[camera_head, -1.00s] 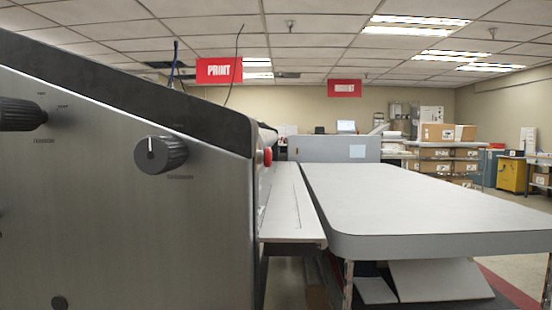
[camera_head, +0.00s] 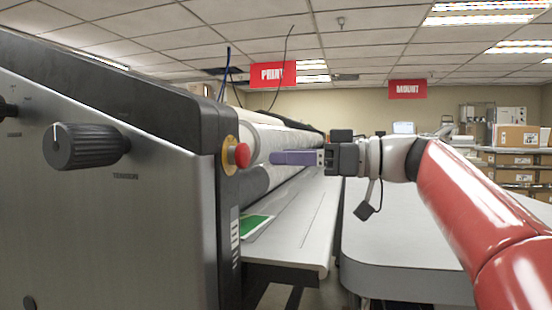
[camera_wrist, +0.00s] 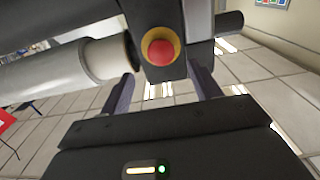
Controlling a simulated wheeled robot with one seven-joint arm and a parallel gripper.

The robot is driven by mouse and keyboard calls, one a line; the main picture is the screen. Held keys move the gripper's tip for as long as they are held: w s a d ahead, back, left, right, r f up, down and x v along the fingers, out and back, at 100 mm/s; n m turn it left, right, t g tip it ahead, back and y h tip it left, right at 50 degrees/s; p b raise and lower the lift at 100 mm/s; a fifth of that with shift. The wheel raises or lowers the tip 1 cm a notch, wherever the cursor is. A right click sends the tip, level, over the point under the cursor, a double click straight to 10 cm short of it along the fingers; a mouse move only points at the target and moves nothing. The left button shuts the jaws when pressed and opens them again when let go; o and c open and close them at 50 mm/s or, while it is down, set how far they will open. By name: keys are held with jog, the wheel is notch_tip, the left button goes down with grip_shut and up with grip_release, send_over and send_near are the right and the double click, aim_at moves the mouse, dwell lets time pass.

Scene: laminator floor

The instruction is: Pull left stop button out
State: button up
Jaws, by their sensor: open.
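The red stop button (camera_head: 240,155) sits on a yellow round plate at the end of the laminator's dark side panel. In the wrist view the red button (camera_wrist: 160,52) is near the top middle, inside its yellow ring. My gripper (camera_head: 274,158) points left at the button's height, with a clear gap between them in the head view. In the wrist view my gripper's two fingers (camera_wrist: 160,85) are apart, with the button beyond and between them. Nothing is held between them.
A black tension knob (camera_head: 88,146) sticks out of the laminator's side (camera_head: 130,220). White rollers (camera_head: 275,140) run behind the button above a metal shelf (camera_head: 295,225). A grey table (camera_head: 400,255) stands to the right, under my arm.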

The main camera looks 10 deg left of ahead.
aim_at(248, 156)
jog(key=a+p, duration=0.1)
jog(key=a, duration=0.6)
jog(key=shift+w+a, duration=0.15)
jog(key=shift+a, duration=0.05)
jog(key=shift+c, duration=0.3)
grip_shut()
jog(key=shift+d+f+b, duration=0.15)
jog(key=shift+d+b, duration=0.45)
jog(key=shift+d, duration=0.15)
jog(key=shift+a, duration=0.1)
jog(key=shift+o, duration=0.3)
grip_release()
jog(key=d, duration=0.8)
jog(key=shift+s+b, duration=0.35)
jog(key=shift+b, duration=0.1)
